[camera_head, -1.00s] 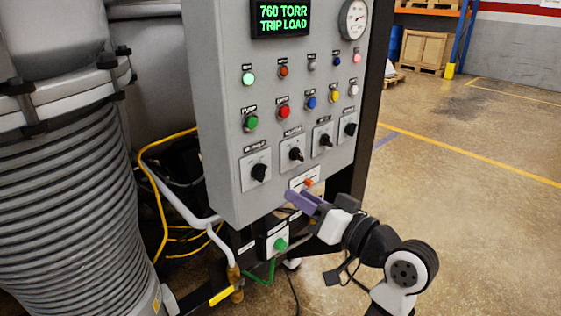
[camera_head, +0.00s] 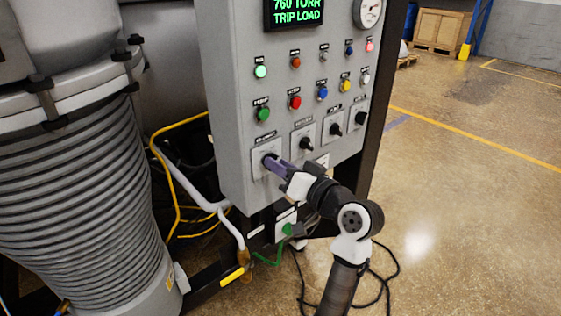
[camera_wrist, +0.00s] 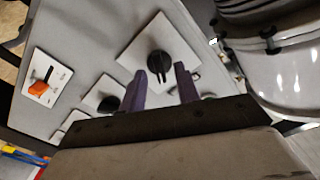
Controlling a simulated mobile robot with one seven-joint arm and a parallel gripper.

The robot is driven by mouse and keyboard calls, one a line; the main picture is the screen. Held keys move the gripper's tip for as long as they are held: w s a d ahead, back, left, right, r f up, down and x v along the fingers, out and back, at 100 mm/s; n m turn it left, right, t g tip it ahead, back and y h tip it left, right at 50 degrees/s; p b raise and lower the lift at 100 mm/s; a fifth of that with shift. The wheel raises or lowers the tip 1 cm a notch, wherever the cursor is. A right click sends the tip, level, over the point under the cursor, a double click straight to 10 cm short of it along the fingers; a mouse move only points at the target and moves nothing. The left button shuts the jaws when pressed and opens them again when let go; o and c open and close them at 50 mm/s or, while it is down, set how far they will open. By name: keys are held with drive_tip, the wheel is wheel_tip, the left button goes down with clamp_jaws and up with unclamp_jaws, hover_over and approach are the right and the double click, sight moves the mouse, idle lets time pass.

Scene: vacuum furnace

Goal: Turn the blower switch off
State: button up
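A row of rotary switches with black knobs on light plates runs along the lower part of the grey control panel. The leftmost switch (camera_head: 268,159) has my gripper (camera_head: 277,164) at it. The small labels are too blurred for me to confirm which is the blower switch. In the wrist view, a black knob (camera_wrist: 160,64) on a white plate lies just beyond and between the purple fingertips of my gripper (camera_wrist: 160,75). The fingers are apart, with nothing clamped. I cannot tell whether they touch the knob.
Other rotary knobs (camera_head: 306,144) sit close to the right, with coloured buttons (camera_head: 295,102) above. In the wrist view, an orange switch (camera_wrist: 42,84) is at the left. A ribbed grey column (camera_head: 70,190) stands left of the panel.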

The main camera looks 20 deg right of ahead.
drive_tip(key=shift+w+a, duration=0.15)
drive_tip(key=shift+w, duration=0.1)
clamp_jaws()
drive_tip(key=shift+f+b, duration=0.1)
drive_tip(key=shift+b, duration=0.3)
drive_tip(key=shift+s+a+n+b, duration=0.1)
drive_tip(key=shift+n+b, duration=5.8)
drive_tip(key=shift+b, duration=0.7)
